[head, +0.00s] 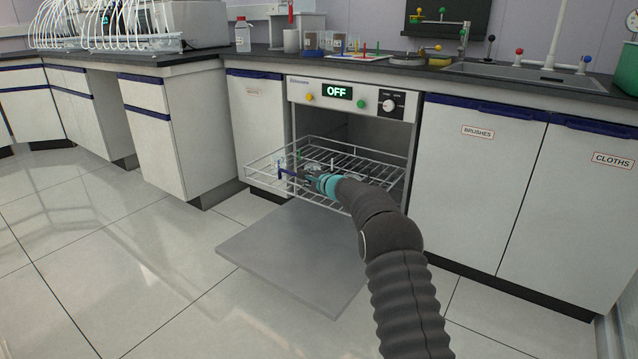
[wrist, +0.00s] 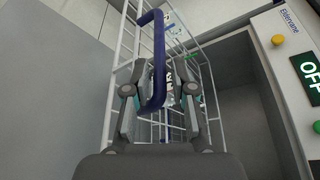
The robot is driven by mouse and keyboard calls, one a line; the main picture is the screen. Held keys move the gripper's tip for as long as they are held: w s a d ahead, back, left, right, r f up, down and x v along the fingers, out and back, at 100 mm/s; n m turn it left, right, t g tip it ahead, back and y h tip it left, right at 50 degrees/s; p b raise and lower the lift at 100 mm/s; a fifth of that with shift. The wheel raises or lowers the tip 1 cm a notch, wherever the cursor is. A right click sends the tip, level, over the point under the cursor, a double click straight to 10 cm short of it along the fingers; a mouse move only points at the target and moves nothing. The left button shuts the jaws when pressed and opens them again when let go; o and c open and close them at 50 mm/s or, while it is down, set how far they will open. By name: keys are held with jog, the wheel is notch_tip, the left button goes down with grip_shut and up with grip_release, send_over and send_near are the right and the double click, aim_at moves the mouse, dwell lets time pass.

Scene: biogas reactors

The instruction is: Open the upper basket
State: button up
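The upper basket (head: 262,163) is a white wire basket, pulled out of the dishwasher over its lowered door. Its blue handle (head: 282,174) is on the front side. In the wrist view the handle (wrist: 158,60) is a blue bent bar between the two fingers. My gripper (head: 302,175) is at the basket's front, close to the handle. In the wrist view my gripper (wrist: 157,78) has its fingers apart on either side of the handle; firm contact cannot be made out. My gripper and arm hide part of the basket.
The dishwasher door (head: 290,255) lies lowered below the basket. The control panel (head: 350,97) reads OFF. Cabinets flank the machine, marked BRUSHES (head: 480,170) and CLOTHS (head: 590,195) on the right. The tiled floor (head: 130,270) at left is clear.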

jog(key=v, duration=0.8)
jog(key=shift+s+d, duration=0.25)
jog(key=shift+s, duration=0.05)
jog(key=shift+r, duration=0.15)
